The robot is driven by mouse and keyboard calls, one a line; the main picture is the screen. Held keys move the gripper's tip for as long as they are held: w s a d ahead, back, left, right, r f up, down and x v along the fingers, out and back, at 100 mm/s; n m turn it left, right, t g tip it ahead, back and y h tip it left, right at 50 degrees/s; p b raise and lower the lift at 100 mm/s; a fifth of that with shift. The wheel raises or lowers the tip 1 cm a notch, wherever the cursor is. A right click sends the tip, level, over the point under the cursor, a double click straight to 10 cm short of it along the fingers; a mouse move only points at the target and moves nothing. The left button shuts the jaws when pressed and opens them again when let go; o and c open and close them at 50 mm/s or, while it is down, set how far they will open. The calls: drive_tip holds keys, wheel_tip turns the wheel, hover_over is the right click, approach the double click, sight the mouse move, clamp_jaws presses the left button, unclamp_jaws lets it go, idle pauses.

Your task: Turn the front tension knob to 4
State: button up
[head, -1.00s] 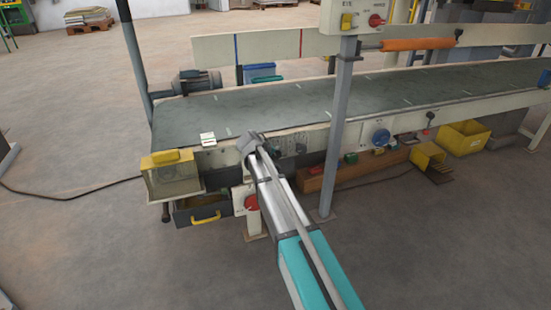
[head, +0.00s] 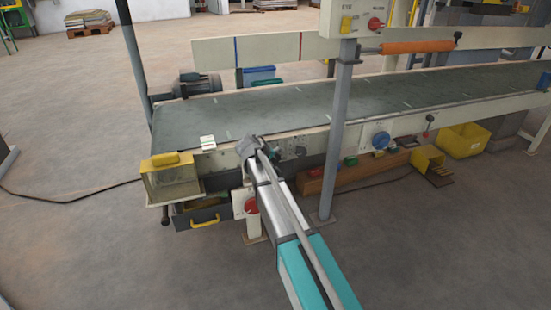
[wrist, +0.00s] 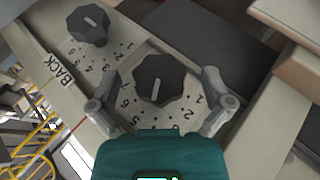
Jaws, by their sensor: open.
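The front tension knob (wrist: 158,80) is a black lobed knob on a pale numbered dial in the wrist view. Its white mark points toward the lower part of the dial, where the numerals are small and partly hidden. My gripper (wrist: 160,108) is open, with one finger on either side of this knob; I cannot tell whether they touch it. In the head view my gripper (head: 248,146) is at the conveyor's front side, and its end hides the knob. A similar knob (wrist: 89,25), beside a BACK label, is at the upper left.
The conveyor belt (head: 290,103) stretches behind my gripper. A grey post (head: 340,120) stands close to the right of my arm. A red switch (head: 251,205) and a drawer with a yellow handle (head: 204,219) are below.

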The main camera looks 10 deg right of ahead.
drive_tip(key=shift+r+y+p, duration=0.1)
drive_tip(key=shift+y+p, duration=0.2)
drive_tip(key=shift+p, duration=0.2)
drive_tip(key=shift+m+y+p, duration=0.3)
drive_tip(key=shift+y+p, duration=0.3)
drive_tip(key=shift+d+m+g+y+p, duration=0.1)
drive_tip(key=shift+m+g+y+p, duration=0.1)
drive_tip(key=shift+g+y+p, duration=0.45)
drive_tip(key=shift+d+m+g+y+p, duration=0.1)
drive_tip(key=shift+m+y+p, duration=0.2)
drive_tip(key=shift+y, duration=0.75)
drive_tip(key=shift+m+g+y, duration=0.25)
drive_tip(key=shift+m+y, duration=0.05)
drive_tip(key=shift+y, duration=1.6)
drive_tip(key=shift+d+y, duration=0.1)
drive_tip(key=shift+y, duration=0.9)
drive_tip(key=p+v, duration=0.3)
drive_tip(key=shift+r, duration=0.4)
drive_tip(key=s+r+g+p, duration=0.1)
drive_tip(key=s+r+p, duration=0.6)
drive_tip(key=r+p, duration=0.4)
drive_tip(key=s+r+g+h+p, duration=0.1)
drive_tip(key=s+r+p, duration=0.7)
drive_tip(key=r+p, duration=0.3)
drive_tip(key=shift+d+r+m+p, duration=0.35)
drive_tip(key=shift+d+p, duration=0.15)
drive_tip(key=shift+p, duration=0.7)
